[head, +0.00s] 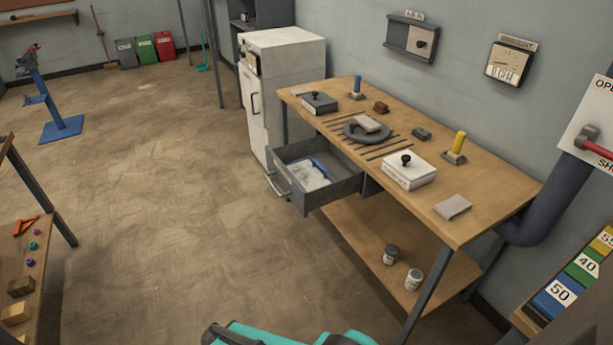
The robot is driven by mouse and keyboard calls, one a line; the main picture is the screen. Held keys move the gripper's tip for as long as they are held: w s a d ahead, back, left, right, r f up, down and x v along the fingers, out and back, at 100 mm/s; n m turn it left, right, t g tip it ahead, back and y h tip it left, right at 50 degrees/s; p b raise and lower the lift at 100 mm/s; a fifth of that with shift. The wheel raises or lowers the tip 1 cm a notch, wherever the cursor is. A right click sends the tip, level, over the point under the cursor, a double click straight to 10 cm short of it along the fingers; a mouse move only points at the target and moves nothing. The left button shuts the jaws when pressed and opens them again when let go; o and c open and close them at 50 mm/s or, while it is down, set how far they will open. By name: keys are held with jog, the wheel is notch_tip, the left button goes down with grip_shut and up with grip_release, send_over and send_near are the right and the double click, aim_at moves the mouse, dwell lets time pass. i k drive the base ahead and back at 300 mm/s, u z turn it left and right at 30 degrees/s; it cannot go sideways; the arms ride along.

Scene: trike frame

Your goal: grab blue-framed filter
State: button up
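The blue-framed filter (312,177) appears to be the white item with a blue edge lying in the open drawer (334,197) of the wooden workbench (480,213). Its far blue edge shows; its near part is partly hidden by the drawer front and side. The drawer is pulled out to the left, with its metal handle (277,186) facing the open floor. My gripper cannot be made out; only a teal and black part of my own body shows at the bottom edge.
The bench top holds a white box with a black knob (408,170), a round dark plate (367,130), thin rods, and blue (357,86) and yellow (458,145) handled tools. Two jars (402,266) stand on the lower shelf. A white cabinet (283,90) stands beyond. Floor left of the drawer is clear.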

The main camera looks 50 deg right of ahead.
aim_at(312, 174)
jog(key=u, duration=1.1)
jog(key=k, duration=0.1)
jog(key=z, duration=2.5)
jog(key=k, duration=0.95)
jog(key=u, duration=0.15)
jog(key=i, duration=0.7)
jog(key=z, duration=0.05)
